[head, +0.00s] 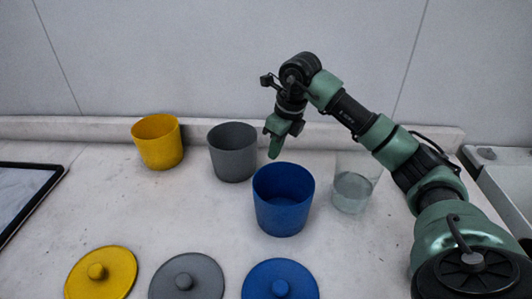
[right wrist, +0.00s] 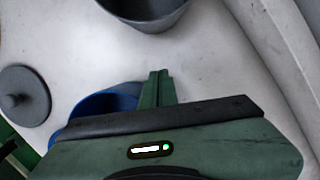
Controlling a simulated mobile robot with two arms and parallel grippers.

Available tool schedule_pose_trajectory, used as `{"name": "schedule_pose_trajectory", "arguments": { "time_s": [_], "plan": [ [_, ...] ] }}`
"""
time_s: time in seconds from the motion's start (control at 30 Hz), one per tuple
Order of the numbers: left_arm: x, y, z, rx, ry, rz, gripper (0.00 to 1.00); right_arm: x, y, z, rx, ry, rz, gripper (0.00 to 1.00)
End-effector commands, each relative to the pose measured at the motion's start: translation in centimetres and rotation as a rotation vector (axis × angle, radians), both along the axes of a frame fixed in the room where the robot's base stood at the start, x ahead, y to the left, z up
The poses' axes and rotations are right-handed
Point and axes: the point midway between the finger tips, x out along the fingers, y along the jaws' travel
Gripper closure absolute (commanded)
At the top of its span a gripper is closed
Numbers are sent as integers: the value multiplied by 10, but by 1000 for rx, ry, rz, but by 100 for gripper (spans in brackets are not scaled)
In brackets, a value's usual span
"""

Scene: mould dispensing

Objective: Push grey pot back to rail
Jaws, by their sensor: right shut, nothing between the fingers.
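The grey pot (head: 233,155) stands upright, open at the top, near the rail at the back of the table. The rail (head: 90,128) is a low light ledge along the wall. My right gripper (head: 273,153) is shut and empty, pointing down to the right of the grey pot and behind the blue pot. It is apart from the grey pot, and its closed fingers show in the right wrist view (right wrist: 157,82). My left gripper is not in view.
A blue pot (head: 282,205) stands in front of my right gripper. A yellow pot (head: 157,145) stands left, near the rail. A clear glass container (head: 352,192) stands right. Yellow (head: 100,275), grey (head: 187,278) and blue (head: 280,282) lids lie in front. A dark-framed tray (head: 28,190) is at left.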

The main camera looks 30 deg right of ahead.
Motion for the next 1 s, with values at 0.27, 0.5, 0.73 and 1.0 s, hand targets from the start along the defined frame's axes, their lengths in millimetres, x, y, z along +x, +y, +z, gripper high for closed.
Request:
{"name": "schedule_pose_trajectory", "arguments": {
  "time_s": [0.27, 0.5, 0.73, 1.0],
  "plan": [
    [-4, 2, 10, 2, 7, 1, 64, 12, 8, -57, 4, 6, 3, 100],
    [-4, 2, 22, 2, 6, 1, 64, 36, 19, -78, 8, 0, 3, 100],
    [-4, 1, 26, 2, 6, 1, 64, 54, 25, -81, 5, 0, 2, 100],
    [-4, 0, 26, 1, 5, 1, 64, 55, 26, -81, 4, 0, 3, 100]
  ]
}}
